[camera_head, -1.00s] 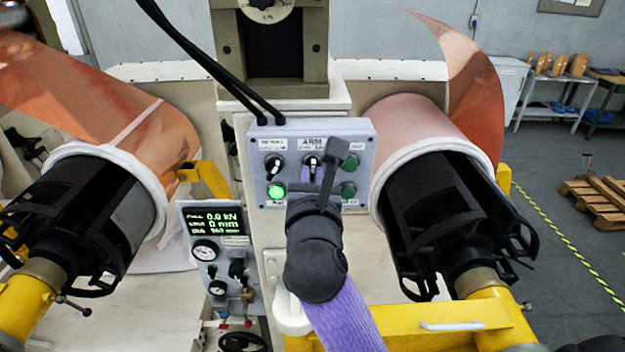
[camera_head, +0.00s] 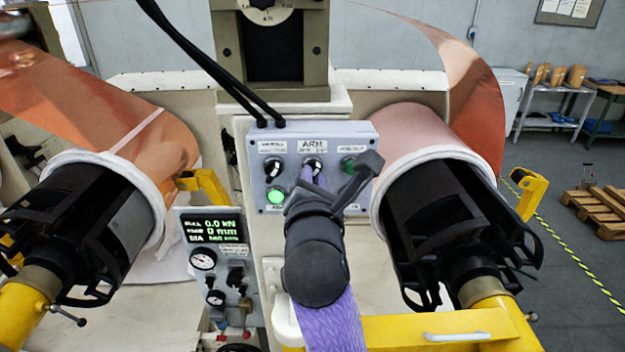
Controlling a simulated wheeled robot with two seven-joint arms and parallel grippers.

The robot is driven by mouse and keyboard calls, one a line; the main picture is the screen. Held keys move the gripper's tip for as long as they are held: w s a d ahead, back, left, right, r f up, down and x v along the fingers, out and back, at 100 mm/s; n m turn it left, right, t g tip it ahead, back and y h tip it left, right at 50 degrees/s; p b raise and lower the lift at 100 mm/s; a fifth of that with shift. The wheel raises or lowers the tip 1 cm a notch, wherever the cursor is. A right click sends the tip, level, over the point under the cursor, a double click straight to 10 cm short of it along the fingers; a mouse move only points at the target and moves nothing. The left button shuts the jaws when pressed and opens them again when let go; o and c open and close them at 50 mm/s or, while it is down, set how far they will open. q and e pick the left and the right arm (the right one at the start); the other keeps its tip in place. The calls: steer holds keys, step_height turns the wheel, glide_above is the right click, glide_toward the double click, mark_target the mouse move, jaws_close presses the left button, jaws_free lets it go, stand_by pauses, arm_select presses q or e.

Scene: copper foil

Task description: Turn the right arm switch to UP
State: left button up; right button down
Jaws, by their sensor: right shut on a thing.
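The grey control box (camera_head: 258,155) stands in the middle, with an ARM label above its centre knob. That arm switch (camera_head: 311,162) is a small black knob, partly covered by my fingers. A dark bar on the gripper tilts to the upper right. The knob's exact setting is hard to read. My left gripper is not in view.
Another black knob (camera_head: 272,168) and a lit green button (camera_head: 276,196) sit left of the arm switch. A display panel (camera_head: 213,228) is below left. Copper rolls (camera_head: 160,135) and black cores flank the box, with a yellow bracket (camera_head: 530,192) at right.

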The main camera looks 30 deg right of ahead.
steer(key=c, duration=0.7)
jaws_free()
step_height(320, 180, up, 10)
steer(key=shift+d, duration=0.1)
